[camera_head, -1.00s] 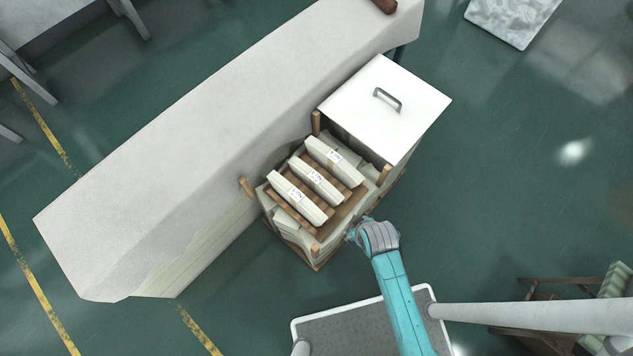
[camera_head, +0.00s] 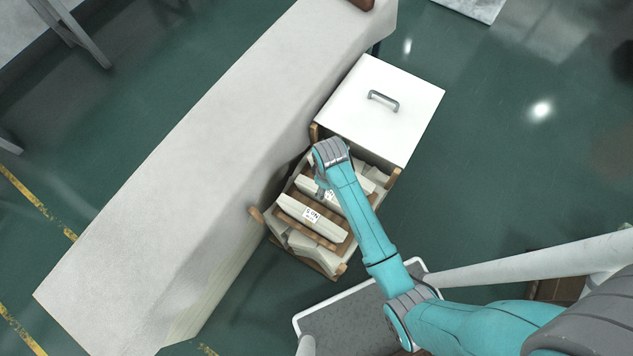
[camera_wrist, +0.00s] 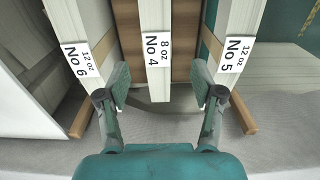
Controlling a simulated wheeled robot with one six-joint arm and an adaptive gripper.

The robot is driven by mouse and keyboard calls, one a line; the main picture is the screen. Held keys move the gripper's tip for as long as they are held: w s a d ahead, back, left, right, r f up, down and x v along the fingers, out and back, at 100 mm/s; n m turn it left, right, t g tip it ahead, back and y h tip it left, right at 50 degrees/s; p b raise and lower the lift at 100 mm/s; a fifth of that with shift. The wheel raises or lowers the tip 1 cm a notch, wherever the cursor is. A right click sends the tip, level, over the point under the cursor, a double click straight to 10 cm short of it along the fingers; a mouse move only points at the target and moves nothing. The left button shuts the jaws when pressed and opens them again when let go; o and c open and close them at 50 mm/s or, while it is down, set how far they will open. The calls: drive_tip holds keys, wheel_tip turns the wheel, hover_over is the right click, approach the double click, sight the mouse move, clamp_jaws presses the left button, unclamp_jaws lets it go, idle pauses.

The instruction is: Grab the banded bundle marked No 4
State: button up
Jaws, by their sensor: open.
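The bundle marked No 4, 8 oz (camera_wrist: 156,20) is a long pale stack with a white label, in the middle of the wrist view between two like bundles. My gripper (camera_wrist: 160,84) is open, with one finger on each side of its near end, apart from it and around nothing else. In the head view my gripper (camera_head: 325,184) is over the middle bundle, which my arm mostly hides. The No 6, 12 oz bundle (camera_wrist: 65,20) lies left of it and the No 5, 12 oz bundle (camera_wrist: 240,20) right.
The bundles rest on brown wooden slats (camera_wrist: 186,45) in a crate with corner posts (camera_head: 257,214). A white lidded box (camera_head: 385,105) stands against the crate's upper right. A long covered table (camera_head: 190,190) borders it on the left. Green floor is open at right.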

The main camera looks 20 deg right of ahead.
sight(326, 194)
wheel_tip(326, 194, down, 5)
drive_tip(key=shift+f, duration=0.1)
drive_tip(key=shift+w+d+f, duration=0.15)
drive_tip(key=shift+f, duration=2.6)
clamp_jaws()
